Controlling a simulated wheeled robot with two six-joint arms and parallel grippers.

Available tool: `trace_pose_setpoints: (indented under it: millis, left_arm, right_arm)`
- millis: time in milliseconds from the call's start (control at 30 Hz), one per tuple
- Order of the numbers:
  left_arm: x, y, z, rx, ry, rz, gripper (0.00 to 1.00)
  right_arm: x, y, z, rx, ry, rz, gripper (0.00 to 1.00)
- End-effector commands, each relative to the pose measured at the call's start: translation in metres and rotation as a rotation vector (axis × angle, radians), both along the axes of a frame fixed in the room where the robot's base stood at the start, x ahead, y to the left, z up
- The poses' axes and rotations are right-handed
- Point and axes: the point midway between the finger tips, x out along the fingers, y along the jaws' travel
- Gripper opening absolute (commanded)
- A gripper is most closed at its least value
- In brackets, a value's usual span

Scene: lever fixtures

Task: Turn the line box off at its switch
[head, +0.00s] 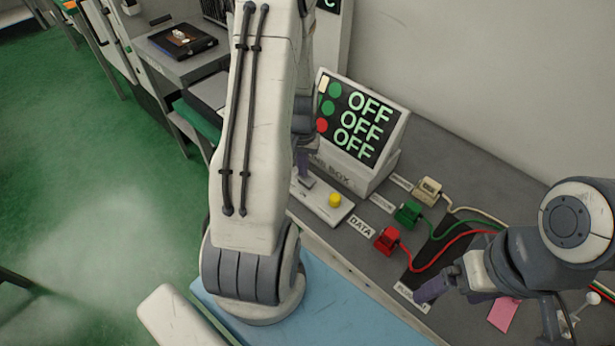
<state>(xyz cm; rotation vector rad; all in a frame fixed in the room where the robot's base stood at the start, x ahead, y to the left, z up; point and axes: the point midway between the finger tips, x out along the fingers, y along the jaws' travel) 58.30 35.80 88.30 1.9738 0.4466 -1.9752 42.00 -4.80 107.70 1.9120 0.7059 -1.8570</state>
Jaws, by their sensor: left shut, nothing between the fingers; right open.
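The line box (376,170) is a white case with a slanted black display on the grey bench. The display reads OFF on three lines, beside a green, a green and a red dot. A low white panel (318,203) with a yellow button (335,200) lies in front of it. My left gripper (304,170) is shut and empty, pointing down at the panel's left part. The switch itself cannot be made out; my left arm and gripper cover that area. My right gripper (446,287) is open over the bench's front at right, away from the box.
A red plug (386,240), a green plug (407,213) and a cream plug (428,190) with cables stand right of the box, near labels such as DATA (361,227). A pink note (503,314) lies at lower right. A wall is behind.

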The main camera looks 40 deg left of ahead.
Motion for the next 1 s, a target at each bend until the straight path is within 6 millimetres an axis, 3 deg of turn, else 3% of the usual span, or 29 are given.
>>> trace_pose_setpoints:
  millis: [733, 1000]
  left_arm:
    - [0.0, 0.0, 0.064, 0.0, -0.001, 0.0, 0.0]
    - [0.0, 0.0, 0.067, 0.0, 0.0, 0.0, 0.0]
  right_arm:
    - [0.0, 0.0, 0.056, 0.0, 0.0, -0.001, 0.91]
    - [0.0, 0.0, 0.059, 0.0, 0.0, -0.001, 0.91]
